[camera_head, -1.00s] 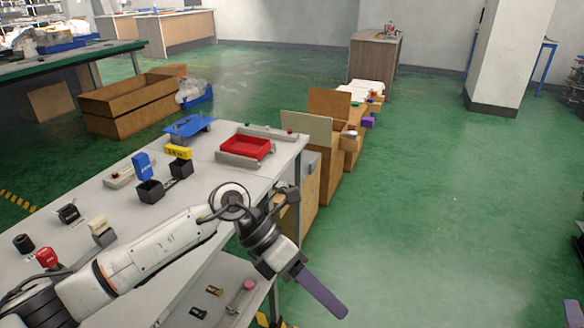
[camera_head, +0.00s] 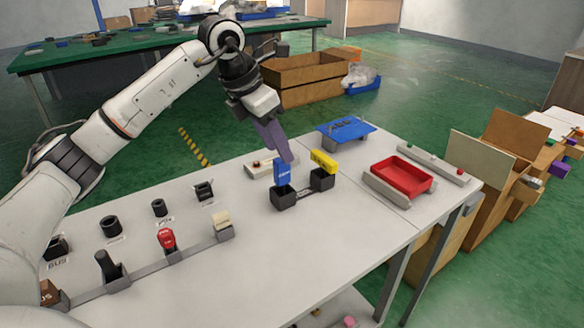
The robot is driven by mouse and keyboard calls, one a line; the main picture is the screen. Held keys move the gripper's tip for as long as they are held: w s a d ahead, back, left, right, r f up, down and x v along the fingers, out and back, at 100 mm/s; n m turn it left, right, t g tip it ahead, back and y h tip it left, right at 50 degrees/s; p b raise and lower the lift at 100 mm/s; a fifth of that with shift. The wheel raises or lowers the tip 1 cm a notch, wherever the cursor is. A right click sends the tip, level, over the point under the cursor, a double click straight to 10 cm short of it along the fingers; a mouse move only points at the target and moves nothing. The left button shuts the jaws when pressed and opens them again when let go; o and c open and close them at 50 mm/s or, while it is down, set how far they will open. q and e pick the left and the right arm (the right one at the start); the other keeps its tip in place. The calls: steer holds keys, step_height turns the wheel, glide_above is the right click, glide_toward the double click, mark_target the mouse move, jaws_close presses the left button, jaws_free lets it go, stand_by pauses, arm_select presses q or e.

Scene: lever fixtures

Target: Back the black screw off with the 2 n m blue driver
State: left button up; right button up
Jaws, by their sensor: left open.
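A blue driver (camera_head: 283,174) stands upright in a black square holder (camera_head: 284,198) on the grey table. My left gripper (camera_head: 284,157) points down with its purple fingers just above and behind the driver's top; it is open, and I cannot tell whether the fingers touch the driver. A yellow driver (camera_head: 323,160) stands in a second black holder to the right. Several black round parts, such as one at the left (camera_head: 111,226) and one further right (camera_head: 158,208), sit on the table; I cannot tell which is the black screw. My right gripper is out of view.
A red tray (camera_head: 402,176) and a blue stand (camera_head: 346,130) are to the right. A red-topped part (camera_head: 167,239) and a cream-topped part (camera_head: 222,220) stand in a row along the near side. The table's front middle is clear.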

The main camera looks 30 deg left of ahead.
mark_target(280, 160)
arm_select(q)
steer(key=shift+s+f, duration=0.15)
steer(key=shift+f, duration=0.35)
steer(key=x, duration=0.3)
steer(key=shift+s+f, duration=0.1)
steer(key=x, duration=0.5)
steer(key=shift+a, duration=0.1)
steer(key=shift+c, duration=0.5)
jaws_close()
